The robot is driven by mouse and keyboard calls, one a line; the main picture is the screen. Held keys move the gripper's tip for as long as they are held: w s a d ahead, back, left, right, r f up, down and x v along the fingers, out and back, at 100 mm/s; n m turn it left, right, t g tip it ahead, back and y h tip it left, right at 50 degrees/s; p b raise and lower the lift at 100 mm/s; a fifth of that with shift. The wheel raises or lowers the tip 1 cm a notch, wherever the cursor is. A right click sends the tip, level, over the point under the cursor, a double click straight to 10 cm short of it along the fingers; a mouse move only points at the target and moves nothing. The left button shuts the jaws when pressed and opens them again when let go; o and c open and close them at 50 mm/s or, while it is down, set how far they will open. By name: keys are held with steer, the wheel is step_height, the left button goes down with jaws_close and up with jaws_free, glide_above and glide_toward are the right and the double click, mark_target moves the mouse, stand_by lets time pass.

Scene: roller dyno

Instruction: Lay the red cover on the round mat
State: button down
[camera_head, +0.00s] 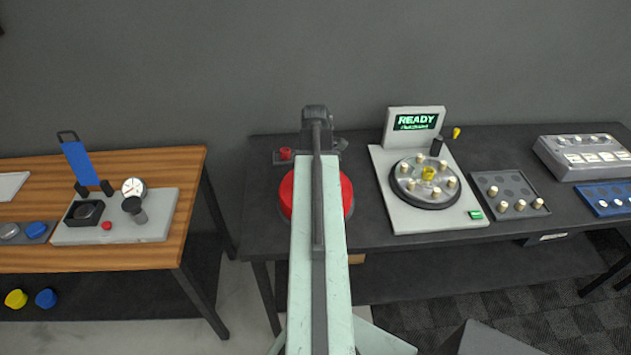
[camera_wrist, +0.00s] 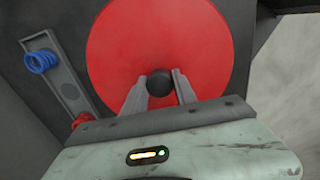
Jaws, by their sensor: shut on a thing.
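The red cover (camera_wrist: 115,45) is a wide, flat red disc with a round black knob (camera_wrist: 159,85) at its middle. In the wrist view my gripper (camera_wrist: 158,77) has its two grey fingers closed on either side of the knob, holding the cover. In the head view the red cover (camera_head: 286,195) shows on both sides of my pale green arm, over the left part of the dark table. I cannot tell whether it touches the table. I do not see the round mat; the cover or my arm may hide it.
A small grey holder (camera_wrist: 65,85) with a blue coil (camera_wrist: 41,62) and a red piece (camera_wrist: 82,120) lies beside the cover. Right of my arm stands the turntable device (camera_head: 400,215) with a READY screen. A gap separates the wooden table (camera_head: 190,200) from the dark table (camera_head: 370,240).

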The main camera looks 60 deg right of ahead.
steer(key=shift+f+b, duration=0.3)
stand_by(0.4)
steer(key=shift+f, duration=0.25)
steer(key=c, duration=0.5)
jaws_free()
steer(key=shift+r, duration=0.1)
step_height(320, 180, up, 7)
steer(key=p, duration=0.6)
steer(key=shift+p, duration=0.4)
